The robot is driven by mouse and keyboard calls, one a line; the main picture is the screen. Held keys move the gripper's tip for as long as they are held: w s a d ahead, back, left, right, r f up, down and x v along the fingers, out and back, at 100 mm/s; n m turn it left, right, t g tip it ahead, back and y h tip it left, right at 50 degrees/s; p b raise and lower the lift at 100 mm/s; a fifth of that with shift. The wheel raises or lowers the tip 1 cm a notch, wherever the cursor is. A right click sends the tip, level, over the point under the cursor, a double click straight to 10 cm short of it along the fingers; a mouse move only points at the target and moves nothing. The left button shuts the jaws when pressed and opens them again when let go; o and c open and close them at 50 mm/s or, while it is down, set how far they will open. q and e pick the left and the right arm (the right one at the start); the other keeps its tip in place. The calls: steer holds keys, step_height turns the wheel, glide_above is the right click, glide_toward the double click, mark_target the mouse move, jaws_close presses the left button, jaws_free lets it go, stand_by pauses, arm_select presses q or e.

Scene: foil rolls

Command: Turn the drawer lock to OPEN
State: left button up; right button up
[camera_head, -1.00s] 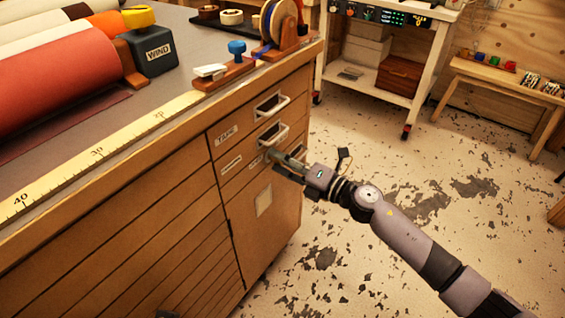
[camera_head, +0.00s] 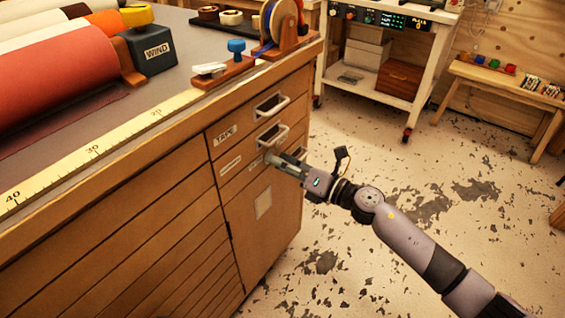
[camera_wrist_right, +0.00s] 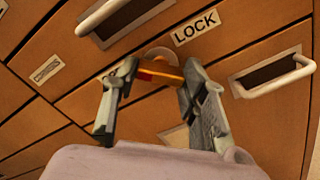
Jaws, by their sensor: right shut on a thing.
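The drawer lock has an orange-red bar-like knob (camera_wrist_right: 160,72) on a round pale disc (camera_wrist_right: 158,55), below the LOCK label (camera_wrist_right: 196,26) in the right wrist view. My right gripper (camera_wrist_right: 158,74) is shut on this knob, one finger at each end of it. In the head view my right gripper (camera_head: 277,160) is at the front of the wooden cabinet (camera_head: 222,190), by the lower drawers, and hides most of the lock. No OPEN mark can be read. My left gripper is not in view.
Drawer handles (camera_head: 272,135) stick out close to the gripper, and one (camera_wrist_right: 102,14) shows in the wrist view. A TAPE label (camera_head: 225,135) is on the upper drawer. The floor (camera_head: 380,270) around my right arm is clear. A white cart (camera_head: 385,100) stands behind.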

steer(key=o, duration=1.2)
steer(key=shift+c, duration=0.2)
steer(key=shift+d, duration=0.1)
steer(key=v, duration=1.2)
